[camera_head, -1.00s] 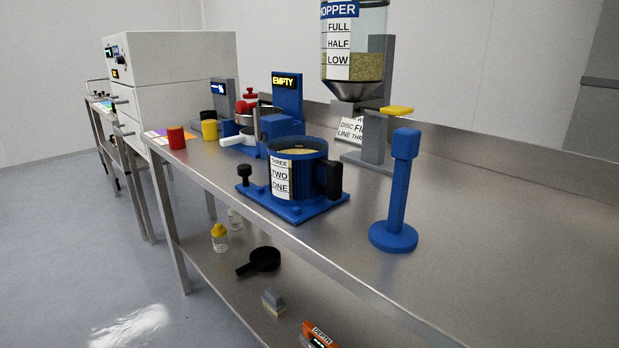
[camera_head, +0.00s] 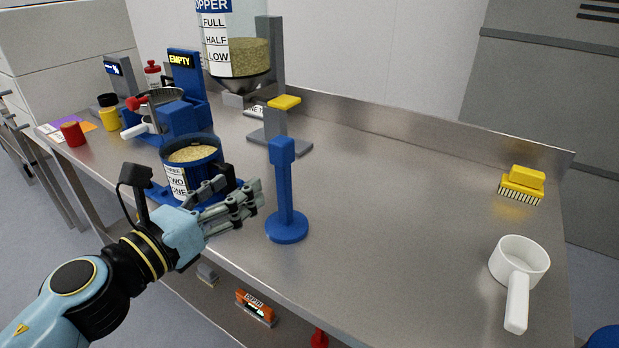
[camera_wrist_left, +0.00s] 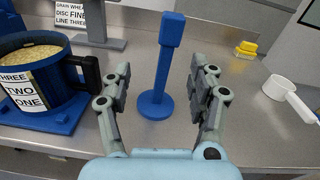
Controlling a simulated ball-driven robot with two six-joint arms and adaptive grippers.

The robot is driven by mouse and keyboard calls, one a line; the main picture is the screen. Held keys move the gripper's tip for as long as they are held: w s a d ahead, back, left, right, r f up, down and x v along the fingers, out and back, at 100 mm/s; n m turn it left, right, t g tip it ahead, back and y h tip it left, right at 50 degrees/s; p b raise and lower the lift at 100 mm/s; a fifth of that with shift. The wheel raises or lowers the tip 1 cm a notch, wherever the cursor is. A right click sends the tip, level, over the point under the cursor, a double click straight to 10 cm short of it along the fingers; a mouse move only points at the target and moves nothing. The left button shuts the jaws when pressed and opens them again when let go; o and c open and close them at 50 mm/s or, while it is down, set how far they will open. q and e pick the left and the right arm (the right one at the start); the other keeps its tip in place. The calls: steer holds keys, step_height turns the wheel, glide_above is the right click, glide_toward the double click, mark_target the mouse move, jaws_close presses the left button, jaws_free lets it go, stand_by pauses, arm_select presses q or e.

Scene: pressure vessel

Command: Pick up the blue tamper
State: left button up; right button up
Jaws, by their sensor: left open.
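The blue tamper (camera_head: 284,195) stands upright on the steel bench, with a round base, a thin stem and a block-shaped top. It also shows in the left wrist view (camera_wrist_left: 162,75), centred beyond the space between the fingers. My left gripper (camera_head: 258,196) is open and empty, just left of the tamper in the head view, its fingers pointing toward it. In the left wrist view the open fingers (camera_wrist_left: 160,92) frame the tamper on both sides, and no contact shows. My right gripper is not in view.
A blue pot of grain (camera_head: 192,168) with a black handle stands close behind my left gripper. The hopper stand (camera_head: 270,85) is behind the tamper. A white scoop (camera_head: 518,265) and yellow brush (camera_head: 522,185) lie on the right. The bench between is clear.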

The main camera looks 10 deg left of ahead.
mark_target(275, 157)
arm_select(q)
steer(key=shift+m, duration=0.8)
steer(key=w+d, duration=0.1)
steer(key=w+d+r, duration=0.1)
steer(key=w, duration=0.1)
steer(key=w+r+p, duration=0.1)
steer(key=w, duration=0.1)
steer(key=shift+w+d+r, duration=0.1)
steer(key=shift+d+r, duration=0.05)
steer(key=shift+d, duration=0.25)
steer(key=shift+w+d, duration=0.25)
steer(key=shift+w, duration=0.35)
steer(key=x, duration=0.3)
steer(key=shift+w+d+f, duration=0.25)
steer(key=shift+w+f, duration=0.05)
steer(key=shift+f, duration=0.05)
steer(key=shift+w+d, duration=0.1)
steer(key=shift+w, duration=0.2)
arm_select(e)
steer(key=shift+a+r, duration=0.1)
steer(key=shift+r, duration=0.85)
arm_select(q)
steer(key=shift+s, duration=0.1)
steer(key=shift+c, duration=0.4)
steer(key=c, duration=1.1)
jaws_close()
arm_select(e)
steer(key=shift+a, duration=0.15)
